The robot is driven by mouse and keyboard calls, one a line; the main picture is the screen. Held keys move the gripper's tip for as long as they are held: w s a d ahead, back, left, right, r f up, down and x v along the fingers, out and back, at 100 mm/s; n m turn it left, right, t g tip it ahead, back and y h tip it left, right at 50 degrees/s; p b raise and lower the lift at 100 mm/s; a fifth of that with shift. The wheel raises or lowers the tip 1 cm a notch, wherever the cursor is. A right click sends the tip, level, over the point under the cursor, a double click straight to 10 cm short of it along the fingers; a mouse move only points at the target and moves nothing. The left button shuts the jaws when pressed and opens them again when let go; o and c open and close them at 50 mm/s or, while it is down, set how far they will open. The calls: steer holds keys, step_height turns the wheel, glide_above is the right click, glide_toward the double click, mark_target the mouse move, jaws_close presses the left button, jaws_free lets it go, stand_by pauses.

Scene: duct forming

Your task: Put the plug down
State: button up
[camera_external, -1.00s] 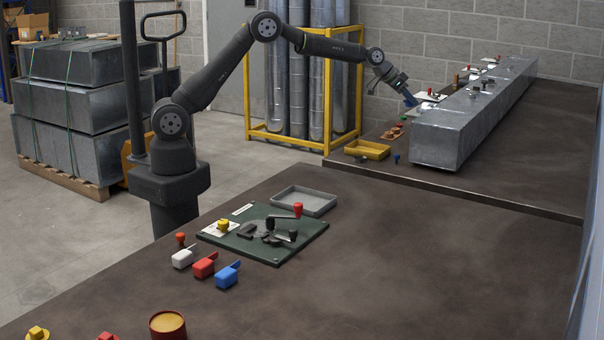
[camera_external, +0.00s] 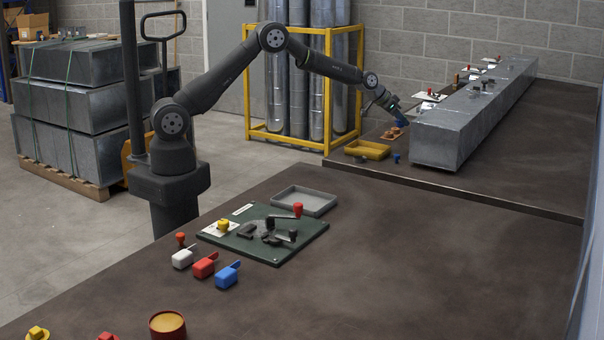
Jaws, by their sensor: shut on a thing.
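My gripper (camera_external: 402,121), with a blue end, hangs low over the far bench, at the left side of the long metal duct. It is shut on the plug, which is too small and too covered by the fingers to make out. Right below and left of the gripper is a small wooden board (camera_external: 385,138) with copper-coloured pieces (camera_external: 394,132) on it. I cannot tell whether the held plug touches the board or hangs just above it.
The long galvanised duct (camera_external: 450,130) runs along the bench, close to my gripper's right. A yellow tray (camera_external: 367,150) and a small blue piece (camera_external: 396,158) lie in front. White sheets with small parts (camera_external: 432,96) lie behind. The near bench holds a green board (camera_external: 265,233).

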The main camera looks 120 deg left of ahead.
mark_target(398, 152)
step_height(398, 152, down, 10)
steer(key=shift+r, duration=0.1)
stand_by(0.4)
steer(key=shift+f, duration=0.2)
steer(key=o, duration=0.9)
steer(key=shift+o, duration=0.2)
steer(key=shift+r, duration=0.25)
steer(key=v, duration=1.2)
steer(key=shift+f, duration=0.2)
